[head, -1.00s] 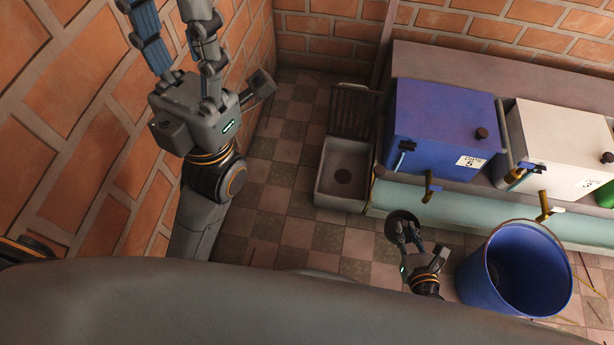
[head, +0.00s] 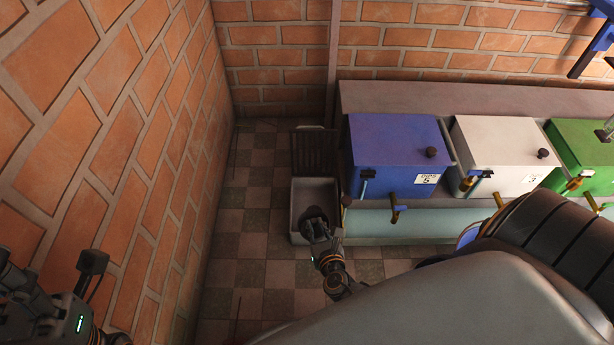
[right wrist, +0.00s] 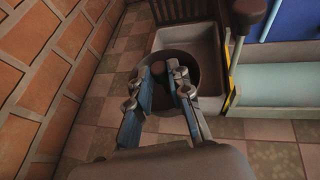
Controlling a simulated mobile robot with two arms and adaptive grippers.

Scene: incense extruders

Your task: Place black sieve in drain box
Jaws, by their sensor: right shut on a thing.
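The black sieve (head: 311,214), a dark round dish, is in my right gripper (head: 319,228). In the head view it overlaps the front part of the grey drain box (head: 297,188), a shallow open box on the floor. In the right wrist view my right gripper (right wrist: 160,88) is shut on the sieve (right wrist: 172,62), and the drain box (right wrist: 158,40) lies just beyond and partly behind it. The height of the sieve over the box is hard to tell. My left gripper (head: 75,300) shows partly at the lower left; its fingers are unclear.
A dark slatted grate (head: 316,152) stands behind the drain box. A blue box (head: 395,150), a white box (head: 500,150) and a green box (head: 580,150) with taps sit on a ledge to the right. A brick wall (head: 120,130) is at left. Checkered floor (head: 255,215) is clear between.

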